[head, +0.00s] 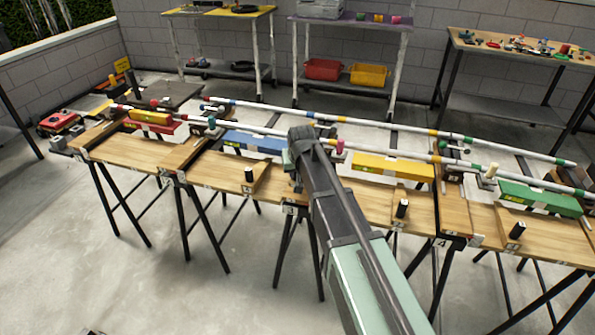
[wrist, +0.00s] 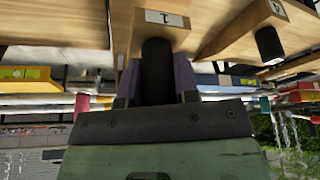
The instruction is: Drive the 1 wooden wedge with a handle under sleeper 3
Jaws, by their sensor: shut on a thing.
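In the wrist view, my gripper (wrist: 156,88) is shut on the upright-looking black handle (wrist: 157,62) of a wooden wedge (wrist: 140,36). The wedge's end carries a plate marked 1. In the head view, my arm hides most of the gripper and the held wedge, near the middle of the bench row. A small plate (head: 290,210), too small to read surely, shows on the bench edge there. The sleeper beside it is largely hidden by my arm. I cannot tell whether the held wedge touches a sleeper.
Other wedges with black handles stand on the benches, one left (head: 249,175) of my arm and two right (head: 402,208). Coloured levels, such as the yellow one (head: 392,167), and long striped rods (head: 380,125) run behind them. Shelves with red (head: 323,69) and yellow bins stand at the wall.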

